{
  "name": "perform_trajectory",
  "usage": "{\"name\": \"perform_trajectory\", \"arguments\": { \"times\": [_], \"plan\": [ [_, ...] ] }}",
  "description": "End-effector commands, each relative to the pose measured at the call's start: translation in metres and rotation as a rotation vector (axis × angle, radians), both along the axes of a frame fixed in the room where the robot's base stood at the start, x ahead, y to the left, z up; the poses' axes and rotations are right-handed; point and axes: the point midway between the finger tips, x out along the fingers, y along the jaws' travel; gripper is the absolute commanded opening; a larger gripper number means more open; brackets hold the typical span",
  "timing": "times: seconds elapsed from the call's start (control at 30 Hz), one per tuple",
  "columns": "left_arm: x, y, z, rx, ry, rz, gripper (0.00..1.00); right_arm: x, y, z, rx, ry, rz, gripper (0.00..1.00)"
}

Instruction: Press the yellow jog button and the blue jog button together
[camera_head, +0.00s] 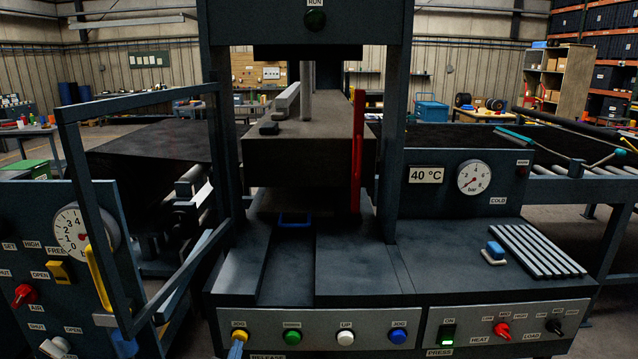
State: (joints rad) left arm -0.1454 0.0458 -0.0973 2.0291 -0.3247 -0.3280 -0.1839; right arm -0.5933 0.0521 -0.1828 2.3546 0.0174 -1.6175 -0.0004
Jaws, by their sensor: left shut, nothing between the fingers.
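The yellow jog button (240,335) is at the left end of the grey front panel, under a JOG label. The blue jog button (398,336) is at the right end of the same panel, under its own JOG label. The tip of my left gripper (236,350) shows at the bottom edge, shut and empty, just below and in front of the yellow button. It overlaps the button's lower part, and I cannot tell whether it touches. The rest of that gripper is out of the picture. My right gripper is not in view, and nothing covers the blue button.
Between them sit a green button (292,337) and a white button (345,337). An open frame guard (140,95) stands at left. The press bed (290,265) is above the buttons.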

Motion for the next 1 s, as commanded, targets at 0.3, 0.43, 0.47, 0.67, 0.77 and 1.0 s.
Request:
{"name": "perform_trajectory", "arguments": {
  "times": [0.3,0.43,0.47,0.67,0.77,1.0],
  "plan": [
    [0.0005,0.0,-0.0004,0.0,0.0,0.0,0.0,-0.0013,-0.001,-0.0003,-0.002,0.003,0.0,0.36],
    [0.0012,0.0,-0.0002,0.0,0.0,0.0,0.0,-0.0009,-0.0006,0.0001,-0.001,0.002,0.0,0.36],
    [0.0014,-0.0001,-0.0003,0.0,0.0,0.0,0.0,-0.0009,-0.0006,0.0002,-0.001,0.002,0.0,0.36],
    [0.0033,0.0,-0.0004,0.0,0.001,0.0,0.0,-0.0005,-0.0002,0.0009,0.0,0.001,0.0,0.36],
    [0.0042,0.0,-0.0004,0.0,0.001,0.0,0.0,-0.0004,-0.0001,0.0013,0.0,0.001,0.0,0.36],
    [0.0065,0.0,-0.0004,0.0,0.0,0.0,0.0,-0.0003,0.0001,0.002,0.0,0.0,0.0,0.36]
  ]
}}
